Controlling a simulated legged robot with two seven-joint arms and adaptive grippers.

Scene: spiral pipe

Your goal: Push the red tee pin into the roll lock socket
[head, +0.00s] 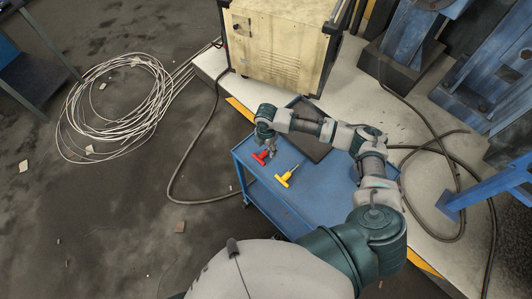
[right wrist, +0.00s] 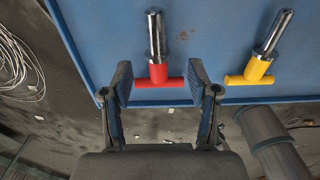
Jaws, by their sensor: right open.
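The red tee pin (head: 260,157) lies on the blue cart top near its left edge. In the right wrist view, its red crossbar (right wrist: 159,75) and metal shaft (right wrist: 155,35) show, with the shaft pointing away from my gripper. My right gripper (head: 270,150) is open above the red pin. In the right wrist view, its two fingers (right wrist: 159,70) stand on either side of the red crossbar, with no clear grip on it. I cannot make out the roll lock socket in these frames. My left gripper is not in view.
A yellow tee pin (right wrist: 259,66) lies to the right of the red one. The blue cart (head: 310,190) has a dark flat item at its back. A beige cabinet (head: 280,50) stands behind. Blue machinery (head: 420,40) and cables are at right. A cable coil (head: 110,110) lies at left.

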